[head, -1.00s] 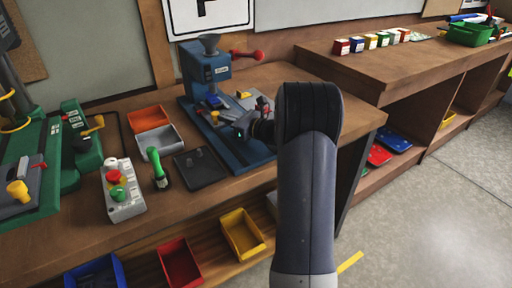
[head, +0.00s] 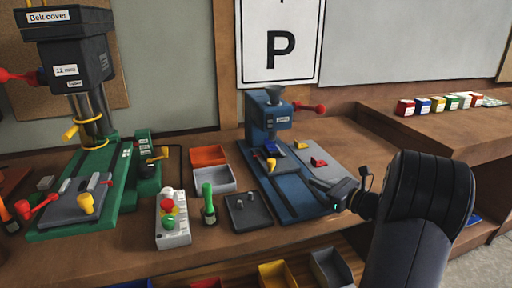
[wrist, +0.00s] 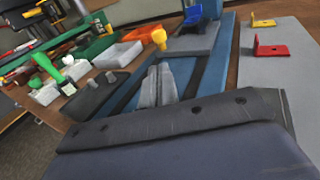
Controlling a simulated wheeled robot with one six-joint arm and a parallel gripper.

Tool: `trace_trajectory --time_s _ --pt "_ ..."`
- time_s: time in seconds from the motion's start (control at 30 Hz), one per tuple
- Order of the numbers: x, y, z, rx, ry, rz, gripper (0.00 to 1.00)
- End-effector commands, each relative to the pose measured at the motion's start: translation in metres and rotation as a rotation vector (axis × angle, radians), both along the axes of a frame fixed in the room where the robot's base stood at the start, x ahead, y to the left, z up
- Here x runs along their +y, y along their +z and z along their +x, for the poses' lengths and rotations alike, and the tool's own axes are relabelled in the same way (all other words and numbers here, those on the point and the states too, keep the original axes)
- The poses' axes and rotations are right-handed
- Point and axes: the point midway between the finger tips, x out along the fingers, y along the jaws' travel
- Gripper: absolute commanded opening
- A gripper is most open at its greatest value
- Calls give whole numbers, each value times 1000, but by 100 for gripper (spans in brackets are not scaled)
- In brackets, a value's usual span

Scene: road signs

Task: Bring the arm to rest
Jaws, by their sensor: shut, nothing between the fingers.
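My arm rises at the lower right of the head view, with my gripper (head: 318,187) reaching left over the front of the blue machine (head: 287,188). In the wrist view my gripper's fingers (wrist: 158,84) lie together with nothing between them, over the blue base. The fingers look above the base, but I cannot tell by how much.
A grey plate with a red bracket (head: 318,162) lies right of the blue machine. A green drill press (head: 88,205) is farther left.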

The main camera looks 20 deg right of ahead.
Motion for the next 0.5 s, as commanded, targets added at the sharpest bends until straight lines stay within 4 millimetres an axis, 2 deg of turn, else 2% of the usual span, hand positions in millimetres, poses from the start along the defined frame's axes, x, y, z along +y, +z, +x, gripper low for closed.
trace_trajectory --time_s 0.27,0.37,0.5 --pt "1 0 2 0 0 0 0" --pt "5 -1 8 1 1 0 0" --pt "16 -1 26 1 4 0 0"
